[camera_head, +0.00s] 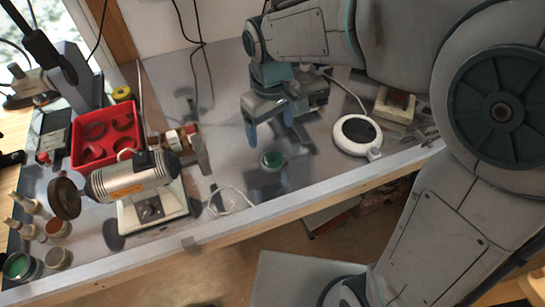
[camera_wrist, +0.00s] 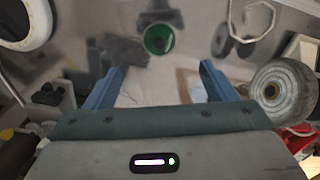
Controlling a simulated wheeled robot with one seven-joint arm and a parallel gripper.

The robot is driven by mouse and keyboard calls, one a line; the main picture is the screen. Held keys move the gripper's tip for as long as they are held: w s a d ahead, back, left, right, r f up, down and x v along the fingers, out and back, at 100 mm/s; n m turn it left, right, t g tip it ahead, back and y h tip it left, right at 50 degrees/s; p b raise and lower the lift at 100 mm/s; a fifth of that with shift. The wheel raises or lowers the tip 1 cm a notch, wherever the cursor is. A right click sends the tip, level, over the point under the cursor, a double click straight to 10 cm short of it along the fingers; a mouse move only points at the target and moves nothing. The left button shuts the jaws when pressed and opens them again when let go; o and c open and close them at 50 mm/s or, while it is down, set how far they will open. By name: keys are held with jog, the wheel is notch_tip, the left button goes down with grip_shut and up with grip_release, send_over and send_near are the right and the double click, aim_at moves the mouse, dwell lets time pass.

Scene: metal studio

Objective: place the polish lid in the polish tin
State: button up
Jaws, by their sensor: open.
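A small round green piece, which looks like the polish lid (camera_head: 272,158), lies on the grey bench top. In the wrist view the polish lid (camera_wrist: 159,39) is a green disc with a darker middle, beyond the fingertips and roughly centred between them. My gripper (camera_head: 270,131) is open and empty, above and just behind the lid, apart from it. In the wrist view the blue fingers of my gripper (camera_wrist: 160,80) are spread wide. A round container with green inside, which looks like the polish tin (camera_head: 18,266), stands at the bench's front left corner.
A bench grinder or polisher (camera_head: 135,182) stands between the lid and the tin. A red tray (camera_head: 104,136) is behind it. Small pots (camera_head: 58,229) stand near the tin. A white round device (camera_head: 356,135) is right of the lid. A white cable (camera_head: 228,198) lies near the front edge.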

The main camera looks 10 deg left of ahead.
aim_at(272, 155)
notch_tip(272, 155, down, 10)
jog(key=shift+r+p, duration=0.15)
jog(key=shift+p, duration=0.2)
jog(key=c, duration=1)
jog(key=shift+c, duration=0.6)
jog(key=shift+r, duration=0.15)
